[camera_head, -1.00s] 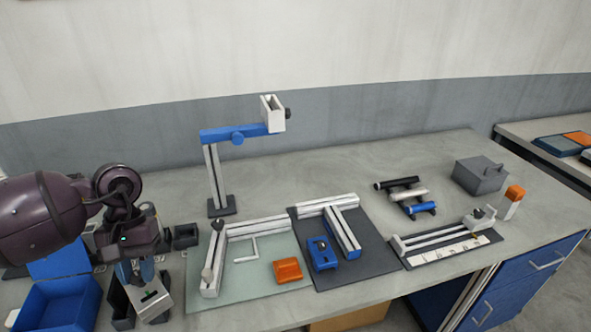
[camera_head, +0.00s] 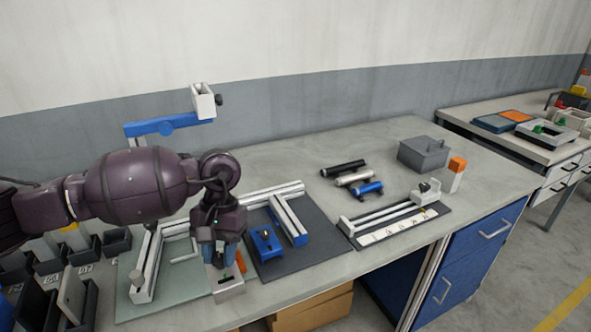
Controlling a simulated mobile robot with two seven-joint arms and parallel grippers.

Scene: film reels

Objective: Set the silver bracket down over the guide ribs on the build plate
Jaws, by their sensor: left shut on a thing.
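My left gripper (camera_head: 220,258) is shut on the silver bracket (camera_head: 229,287), a small pale metal piece with a green mark on top. It holds the bracket over the right front part of the pale green build plate (camera_head: 178,308); I cannot tell whether the bracket touches the plate. Thin white guide ribs (camera_head: 185,259) in an angled shape show on the plate, left of the gripper. An orange block (camera_head: 241,261) is mostly hidden behind the gripper. My right gripper is not in view.
A dark mat (camera_head: 290,266) with a blue clamp (camera_head: 266,243) lies to the right. A blue-armed stand (camera_head: 163,126) rises behind my left arm. Dark bins (camera_head: 48,262) stand at the left.

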